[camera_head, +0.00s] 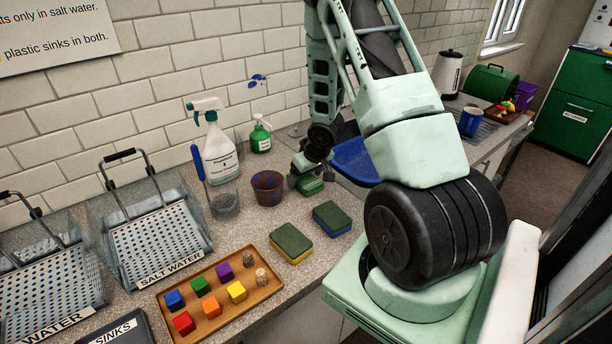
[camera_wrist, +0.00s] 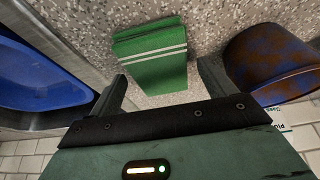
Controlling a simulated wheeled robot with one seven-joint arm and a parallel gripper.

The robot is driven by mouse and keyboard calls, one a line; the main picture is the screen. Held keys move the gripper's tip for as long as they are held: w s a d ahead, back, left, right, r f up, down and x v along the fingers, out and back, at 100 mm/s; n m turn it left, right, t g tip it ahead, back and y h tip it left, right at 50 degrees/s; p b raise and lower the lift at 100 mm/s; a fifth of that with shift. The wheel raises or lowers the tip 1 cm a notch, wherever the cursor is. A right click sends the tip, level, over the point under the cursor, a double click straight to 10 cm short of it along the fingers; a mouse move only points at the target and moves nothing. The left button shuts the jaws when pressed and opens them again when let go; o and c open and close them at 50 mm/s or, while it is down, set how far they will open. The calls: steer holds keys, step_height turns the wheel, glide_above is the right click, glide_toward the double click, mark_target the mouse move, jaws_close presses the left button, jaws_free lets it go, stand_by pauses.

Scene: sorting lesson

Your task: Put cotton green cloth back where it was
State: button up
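The green cloth (camera_wrist: 152,60) is folded into a thick pad with white stripes near one end. It lies on the speckled counter, and in the head view (camera_head: 311,187) it shows partly under my gripper. My gripper (camera_wrist: 163,85) is open above the counter, pointing down. In the wrist view its two fingers stand wide apart, with the cloth's near end between them. A gap shows between the cloth and the right finger. I cannot tell whether the left finger touches the cloth.
A rusty blue-brown pot (camera_head: 267,188) stands close beside the cloth. A blue basin (camera_head: 354,162) is on its other side. Two sponges (camera_head: 291,243) (camera_head: 332,218) lie nearer the front. A wooden tray (camera_head: 222,327) holds coloured cubes. Spray bottle (camera_head: 220,158) and green bottle (camera_head: 260,139) stand behind.

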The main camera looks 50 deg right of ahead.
steer(key=p+v, duration=0.3)
steer(key=v, duration=0.9)
steer(key=w+a+r+n+g, duration=0.15)
steer(key=a+r, duration=0.25)
steer(key=a, duration=0.8)
steer(key=a+r+n, duration=0.3)
steer(key=a+r, duration=0.1)
steer(key=a, duration=0.8)
steer(key=s+a+r+n+g+y, duration=0.1)
steer(key=s+a+r+n, duration=0.1)
steer(key=s+a, duration=0.7)
steer(key=s+a+r+n+g, duration=0.2)
steer(key=s+a+r+n, duration=0.1)
steer(key=s+a, duration=0.7)
steer(key=shift+r+n+y, duration=0.15)
steer(key=shift+n+y, duration=0.25)
steer(key=shift+n, duration=0.15)
